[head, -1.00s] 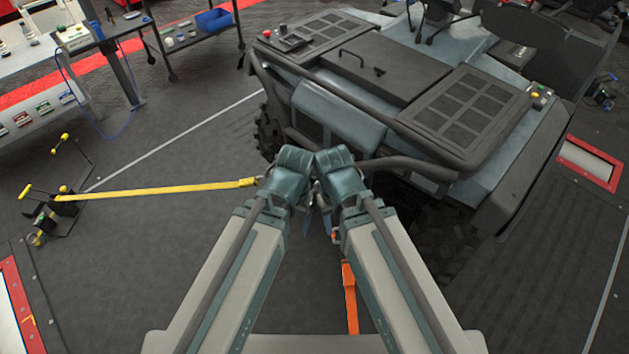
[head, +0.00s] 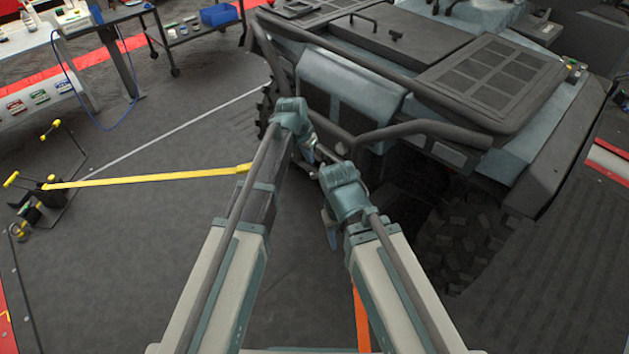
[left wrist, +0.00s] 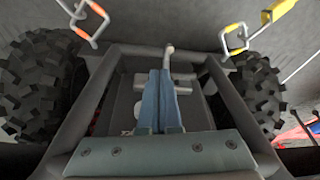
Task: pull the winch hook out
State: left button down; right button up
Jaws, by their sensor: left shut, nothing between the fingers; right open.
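The dark off-road vehicle (head: 345,88) stands ahead with its tubular front bumper (head: 425,130) toward me. My left gripper (head: 310,156) is at the vehicle's front left, pointing down. In the left wrist view its blue fingers (left wrist: 159,100) are shut together with nothing between them, inside the vehicle's front frame. A pale grey rod (left wrist: 169,55) with a short crossbar shows just beyond the fingertips. It may be the winch hook, but I cannot tell. In the head view my arms and the bumper hide that spot. My right gripper (head: 331,235) is open, lower and nearer, clear of the vehicle.
A yellow strap (head: 150,178) runs from a black floor anchor (head: 38,195) to behind my left arm. An orange strap (head: 361,318) lies below my right arm. Tyres (left wrist: 35,82) flank the frame in the left wrist view.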

pick_arm(q)
jog(key=w+f+b, duration=0.2)
jog(key=f+b, duration=0.1)
jog(key=w+d+f+b, duration=0.1)
jog(key=w+f+b, duration=0.1)
jog(key=f+b, duration=0.2)
jog(key=w+f+b, duration=0.2)
jog(key=f+b, duration=0.1)
jog(key=f, duration=0.1)
jog(key=shift+w+d, duration=0.1)
jog(key=shift+d, duration=0.15)
pick_arm(e)
notch_tip(320, 180, down, 11)
jog(key=shift+f, duration=0.15)
pick_arm(q)
jog(key=shift+s+a, duration=0.35)
jog(key=shift+s, duration=0.05)
jog(key=s+a, duration=1.6)
pick_arm(e)
jog(key=shift+s+a, duration=0.75)
jog(key=shift+s, duration=0.05)
pick_arm(q)
jog(key=shift+r, duration=0.15)
